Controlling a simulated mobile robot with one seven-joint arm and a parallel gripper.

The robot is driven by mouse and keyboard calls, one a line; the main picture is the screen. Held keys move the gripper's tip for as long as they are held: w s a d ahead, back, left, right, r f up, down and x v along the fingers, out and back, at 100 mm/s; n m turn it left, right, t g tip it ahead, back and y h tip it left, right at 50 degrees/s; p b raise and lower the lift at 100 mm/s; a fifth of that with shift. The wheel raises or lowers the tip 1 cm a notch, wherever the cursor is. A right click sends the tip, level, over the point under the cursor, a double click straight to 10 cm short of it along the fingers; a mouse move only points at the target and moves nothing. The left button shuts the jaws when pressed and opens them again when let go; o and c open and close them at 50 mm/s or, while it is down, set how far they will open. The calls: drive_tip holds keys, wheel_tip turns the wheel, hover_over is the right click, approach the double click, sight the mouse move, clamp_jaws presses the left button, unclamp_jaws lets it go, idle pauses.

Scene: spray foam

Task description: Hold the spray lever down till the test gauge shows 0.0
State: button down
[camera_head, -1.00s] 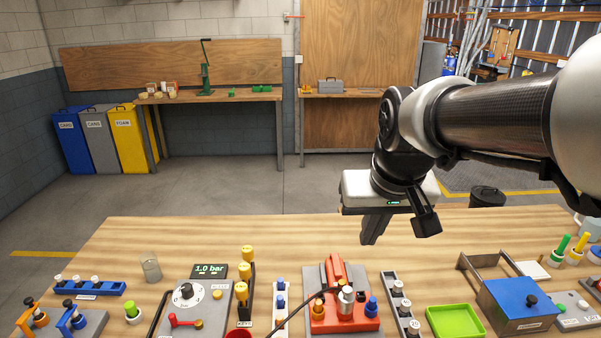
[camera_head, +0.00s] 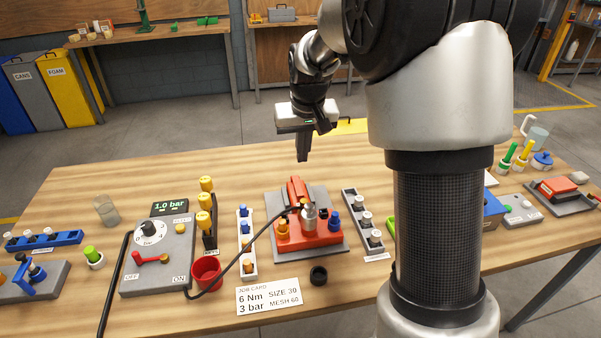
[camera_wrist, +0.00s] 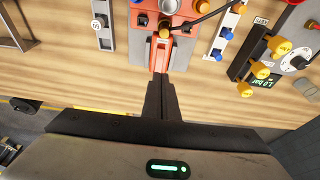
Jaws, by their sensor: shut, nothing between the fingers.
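The spray unit is a red block (camera_head: 322,232) on a grey plate, with a red lever (camera_head: 296,188) at its far side. The lever also shows in the wrist view (camera_wrist: 160,56). A small display (camera_head: 170,206) reads 1.0 bar; I take it for the gauge. My gripper (camera_head: 303,158) is shut and empty, pointing down above and just behind the lever. In the wrist view the closed fingertips (camera_wrist: 160,84) appear right at the lever's end; I cannot tell whether they touch it.
A hose runs from the grey control box (camera_head: 158,262) to the spray unit. A red cup (camera_head: 206,272), a job card (camera_head: 268,297) and a black cap (camera_head: 318,275) lie in front. Racks of nozzles (camera_head: 363,220) flank the unit. Bare wood lies behind it.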

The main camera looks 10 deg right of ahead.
hover_over(300, 194)
drive_tip(key=f, duration=1.2)
drive_tip(key=shift+s, duration=0.25)
drive_tip(key=shift+f, duration=0.6)
drive_tip(key=shift+f+b, duration=0.6)
drive_tip(key=shift+b, duration=0.1)
drive_tip(key=shift+s, duration=0.15)
drive_tip(key=shift+r, duration=0.2)
drive_tip(key=shift+r+p, duration=0.5)
drive_tip(key=shift+r, duration=0.15)
